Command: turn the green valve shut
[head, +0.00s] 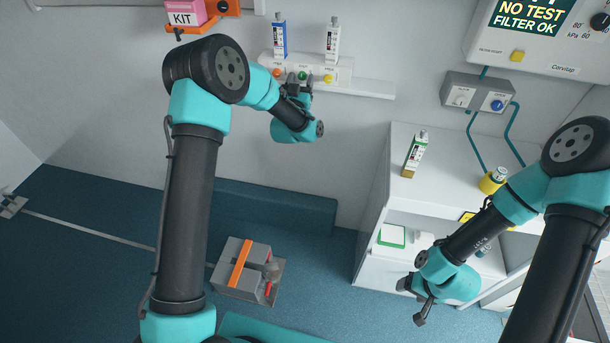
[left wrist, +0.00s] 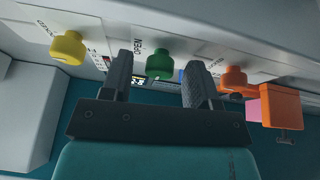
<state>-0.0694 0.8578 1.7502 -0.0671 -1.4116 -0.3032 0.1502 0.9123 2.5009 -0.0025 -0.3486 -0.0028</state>
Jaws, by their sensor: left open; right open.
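The green valve (head: 302,76) is a round knob on the white wall panel, between an orange knob (head: 277,73) and a yellow knob (head: 327,79). My left gripper (head: 297,89) is at the panel, just in front of the green valve. In the left wrist view the green valve (left wrist: 159,56) shows between the two spread fingers, with a gap visible on each side. The left gripper is open. I cannot tell how deep the fingers reach around the knob. My right gripper (head: 413,301) is open and empty, low in front of the white cabinet.
Blue-marked (head: 279,38) and white (head: 333,41) upright devices stand above the panel. A white rail (head: 372,88) extends right of it. An orange holder with a pink kit box (head: 186,12) is at upper left. The white cabinet (head: 455,160) stands at right. A grey box (head: 240,268) sits on the floor.

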